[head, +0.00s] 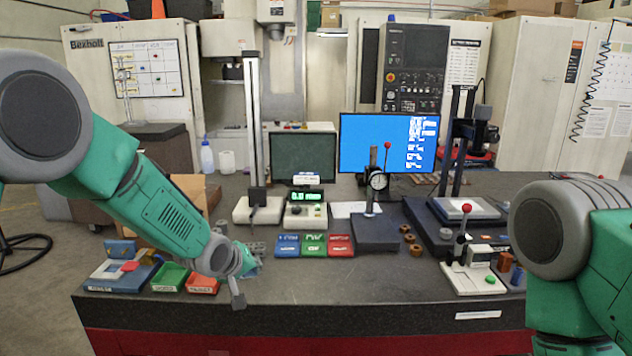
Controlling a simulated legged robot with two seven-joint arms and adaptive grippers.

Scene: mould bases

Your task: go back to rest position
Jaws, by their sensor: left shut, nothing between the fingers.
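My left arm comes in from the left, and its gripper (238,298) hangs over the near part of the dark worktable (350,290). The gripper points down, is shut, and I see nothing held in it. My right arm shows only as a grey joint and green link at the right edge. Its gripper is outside the view.
Blue, green (313,245) and red labelled trays lie mid-table, with grey parts left of them. A dial-gauge stand (376,225) is behind. A small fixture with a red-knobbed lever (466,260) stands near my right arm. The front middle of the table is clear.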

